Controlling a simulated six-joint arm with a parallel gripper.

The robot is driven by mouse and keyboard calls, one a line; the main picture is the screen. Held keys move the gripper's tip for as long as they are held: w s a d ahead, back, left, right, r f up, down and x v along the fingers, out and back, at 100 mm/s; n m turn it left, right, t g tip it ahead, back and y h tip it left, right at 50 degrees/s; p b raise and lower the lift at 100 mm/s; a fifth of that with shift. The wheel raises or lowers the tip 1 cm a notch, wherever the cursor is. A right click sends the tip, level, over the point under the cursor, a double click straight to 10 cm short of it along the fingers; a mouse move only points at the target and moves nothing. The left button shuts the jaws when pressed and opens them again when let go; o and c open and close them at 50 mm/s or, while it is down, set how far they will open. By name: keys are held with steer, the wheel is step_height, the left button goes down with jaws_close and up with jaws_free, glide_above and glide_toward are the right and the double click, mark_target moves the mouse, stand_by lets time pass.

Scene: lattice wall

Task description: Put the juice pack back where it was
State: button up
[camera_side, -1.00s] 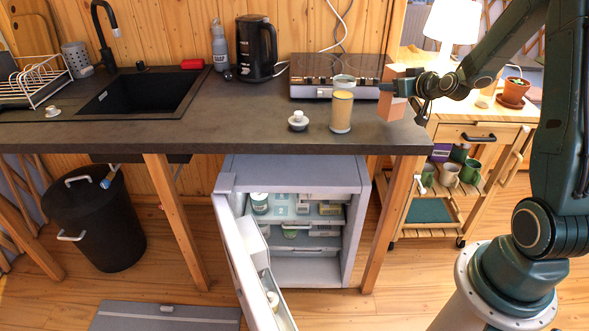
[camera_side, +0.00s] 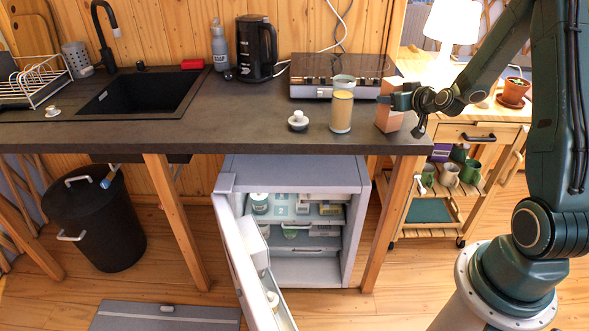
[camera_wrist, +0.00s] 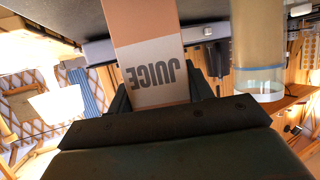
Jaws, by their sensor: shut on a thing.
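The juice pack (camera_side: 388,116) is a tan and orange-brown carton at the right end of the dark counter. In the wrist view the carton (camera_wrist: 155,72) shows the word JUICE upside down. My gripper (camera_side: 390,99) is shut on it, with one finger on each side. The carton looks upright, with its base at or just above the counter top; I cannot tell if it touches. The small fridge (camera_side: 352,180) under the counter stands open, its door (camera_side: 240,255) swung out to the front left, with several packs and tubs on its shelves.
A glass of tan drink (camera_side: 341,111) stands just left of the carton, and it also shows in the wrist view (camera_wrist: 258,35). A small white-lidded pot (camera_side: 298,121), a hob (camera_side: 335,68) and a black kettle (camera_side: 256,48) are further left or behind. A wooden trolley (camera_side: 480,131) stands at right.

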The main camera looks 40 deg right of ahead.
steer(key=o, duration=1)
steer(key=shift+f, duration=0.1)
steer(key=shift+o, duration=0.2)
steer(key=v, duration=0.7)
steer(key=shift+s+a+r, duration=0.15)
steer(key=shift+s+r, duration=0.1)
steer(key=shift+r, duration=0.05)
